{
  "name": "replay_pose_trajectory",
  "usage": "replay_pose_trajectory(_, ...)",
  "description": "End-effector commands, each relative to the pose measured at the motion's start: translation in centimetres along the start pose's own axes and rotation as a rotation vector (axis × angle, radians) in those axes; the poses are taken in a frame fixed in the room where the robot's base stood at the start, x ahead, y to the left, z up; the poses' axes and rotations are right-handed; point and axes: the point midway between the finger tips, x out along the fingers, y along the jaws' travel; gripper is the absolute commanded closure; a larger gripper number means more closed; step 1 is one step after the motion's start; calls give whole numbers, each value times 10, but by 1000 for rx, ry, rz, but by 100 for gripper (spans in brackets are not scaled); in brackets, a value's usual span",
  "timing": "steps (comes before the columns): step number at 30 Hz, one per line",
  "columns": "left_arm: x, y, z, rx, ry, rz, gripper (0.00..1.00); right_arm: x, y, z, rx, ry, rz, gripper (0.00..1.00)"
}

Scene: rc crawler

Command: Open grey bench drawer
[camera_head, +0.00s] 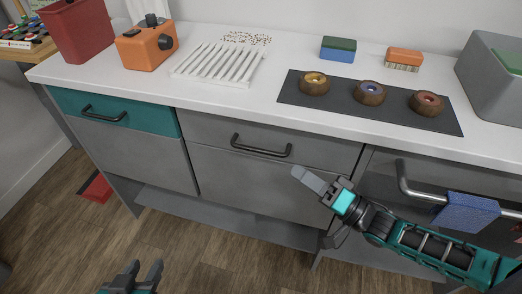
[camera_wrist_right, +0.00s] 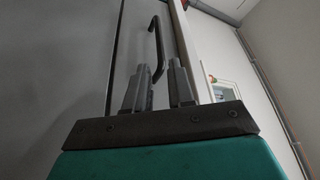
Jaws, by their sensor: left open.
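The grey bench drawer (camera_head: 215,129) is in the middle of the bench front in the head view, and its front looks flush with the bench. Its dark bar handle (camera_head: 262,148) runs across its front. In the right wrist view a dark handle (camera_wrist_right: 158,45) shows ahead of the fingers, apart from them. My right gripper (camera_head: 308,180) is below and right of the drawer handle in the head view, in front of the grey panel. In the wrist view its fingers (camera_wrist_right: 160,88) are apart with nothing between them. My left gripper (camera_head: 138,276) is open and empty at the bottom edge.
A teal drawer (camera_head: 150,116) is left of the grey one. A rail (camera_head: 420,195) with a blue cloth (camera_head: 466,210) is at right, near my right arm. The worktop holds an orange machine (camera_head: 146,46), a white rack (camera_head: 215,65) and a dark mat (camera_head: 340,102) with three round pieces.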

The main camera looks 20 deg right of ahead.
Motion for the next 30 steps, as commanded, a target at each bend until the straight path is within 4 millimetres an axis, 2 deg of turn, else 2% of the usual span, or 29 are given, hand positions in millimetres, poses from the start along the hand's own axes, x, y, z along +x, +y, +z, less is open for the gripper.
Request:
replay_pose_trajectory(1, 1, 0, 3, -1, -2, 0, 57, 12, 0, 0, 0, 4, -6, 77)
replay_pose_trajectory(6, 3, 1, 9, -7, -7, 1, 57, 49, 0, 0, -1, 3, -5, 77)
replay_pose_trajectory(13, 5, 3, 13, -15, -9, 0, 57, 85, 1, 0, -1, 2, -1, 77)
replay_pose_trajectory(18, 5, 2, 14, -15, -10, 0, 57, 96, 0, 0, 0, 1, 1, 77)
replay_pose_trajectory(27, 5, 2, 14, -13, -10, -1, 57, 98, 0, 0, -1, 0, 2, 77)
replay_pose_trajectory(30, 5, 1, 15, -10, -11, -1, 57, 98, 0, 0, -1, 0, 1, 86)
